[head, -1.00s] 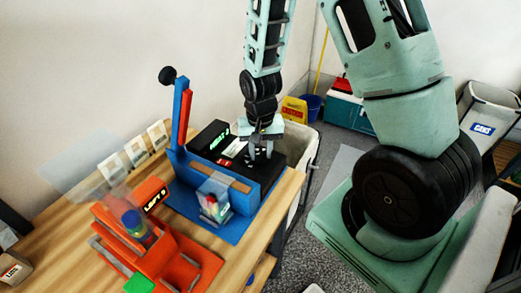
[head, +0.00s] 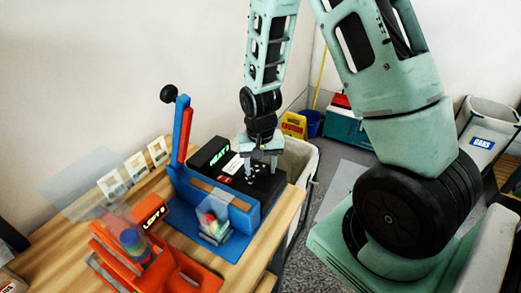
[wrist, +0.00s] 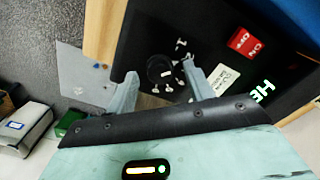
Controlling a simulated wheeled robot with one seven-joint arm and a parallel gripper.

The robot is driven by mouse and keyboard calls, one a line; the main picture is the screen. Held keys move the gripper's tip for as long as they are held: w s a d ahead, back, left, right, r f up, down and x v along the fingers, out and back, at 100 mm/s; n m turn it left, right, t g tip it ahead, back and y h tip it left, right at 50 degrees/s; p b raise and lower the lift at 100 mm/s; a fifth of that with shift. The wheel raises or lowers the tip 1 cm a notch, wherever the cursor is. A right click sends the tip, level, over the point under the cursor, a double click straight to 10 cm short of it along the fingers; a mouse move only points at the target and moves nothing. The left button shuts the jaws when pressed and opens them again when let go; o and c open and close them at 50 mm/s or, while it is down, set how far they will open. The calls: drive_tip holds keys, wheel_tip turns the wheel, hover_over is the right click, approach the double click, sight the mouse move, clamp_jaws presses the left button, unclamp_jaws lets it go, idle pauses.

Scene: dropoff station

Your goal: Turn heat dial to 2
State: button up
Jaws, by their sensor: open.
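The heat dial (wrist: 160,70) is a round black knob on a black panel, with small white marks around it in the wrist view. I cannot read the numbers or its setting. My gripper (wrist: 159,75) is open, with its two grey fingers on either side of the dial; I cannot tell whether they touch it. In the head view my gripper (head: 261,174) points down over the black top of the blue heat station (head: 232,212), and its fingers hide the dial. A green lit heat sign (head: 219,157) stands at the back left of that top.
A red switch (wrist: 242,41) and a white label (wrist: 220,78) are close to the right finger. A tall blue lever (head: 180,125) rises at the station's left. An orange-red fixture (head: 165,268) stands front left. A grey bin (head: 298,160) is behind the table edge.

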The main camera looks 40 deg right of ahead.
sight(261, 170)
wheel_tip(261, 170, up, 17)
drive_tip(key=shift+b, duration=0.4)
idle(0.5)
